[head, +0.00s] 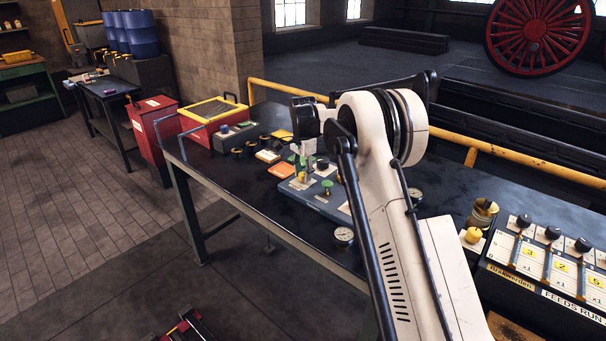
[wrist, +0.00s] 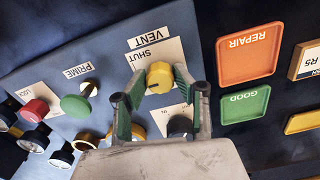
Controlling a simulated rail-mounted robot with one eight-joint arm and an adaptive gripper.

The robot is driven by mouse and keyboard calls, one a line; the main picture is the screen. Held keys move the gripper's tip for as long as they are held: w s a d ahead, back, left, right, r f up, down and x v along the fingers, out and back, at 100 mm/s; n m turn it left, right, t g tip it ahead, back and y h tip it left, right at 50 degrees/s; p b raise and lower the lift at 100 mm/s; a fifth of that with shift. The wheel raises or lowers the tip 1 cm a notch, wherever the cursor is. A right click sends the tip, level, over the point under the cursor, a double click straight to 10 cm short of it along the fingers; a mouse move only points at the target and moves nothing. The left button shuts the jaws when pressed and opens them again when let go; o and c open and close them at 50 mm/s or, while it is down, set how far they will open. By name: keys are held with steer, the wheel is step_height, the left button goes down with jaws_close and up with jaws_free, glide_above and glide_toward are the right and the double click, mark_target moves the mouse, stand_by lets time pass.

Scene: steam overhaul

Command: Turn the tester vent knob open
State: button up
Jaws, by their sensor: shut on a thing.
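The tester (wrist: 60,40) is a blue-grey panel; it also shows on the bench in the head view (head: 327,208). Its yellow vent knob (wrist: 160,76) stands beside a white label reading VENT and SHUT. My gripper (wrist: 160,92) has one finger on each side of the yellow knob and is shut on it. A dark mark shows on the knob's face, towards the left. In the head view my gripper (head: 305,160) is small and low over the tester, and its contact with the knob is hard to see there.
A green PRIME knob (wrist: 76,105) and a red knob (wrist: 34,112) stand left of the vent knob. Orange REPAIR (wrist: 250,55) and green GOOD (wrist: 246,104) trays lie to the right.

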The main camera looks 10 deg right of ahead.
mark_target(303, 174)
steer(key=shift+n, duration=0.3)
steer(key=n+b, duration=0.2)
steer(key=n, duration=0.1)
steer(key=shift+n, duration=0.3)
steer(key=n+b, duration=0.1)
steer(key=n, duration=0.3)
steer(key=shift+n, duration=0.3)
steer(key=n+b, duration=0.1)
steer(key=n, duration=0.3)
steer(key=shift+n+b, duration=0.35)
steer(key=shift+n, duration=2.15)
steer(key=o, duration=1.1)
steer(key=shift+o, duration=0.2)
steer(key=shift+r, duration=0.1)
step_height(303, 174, up, 12)
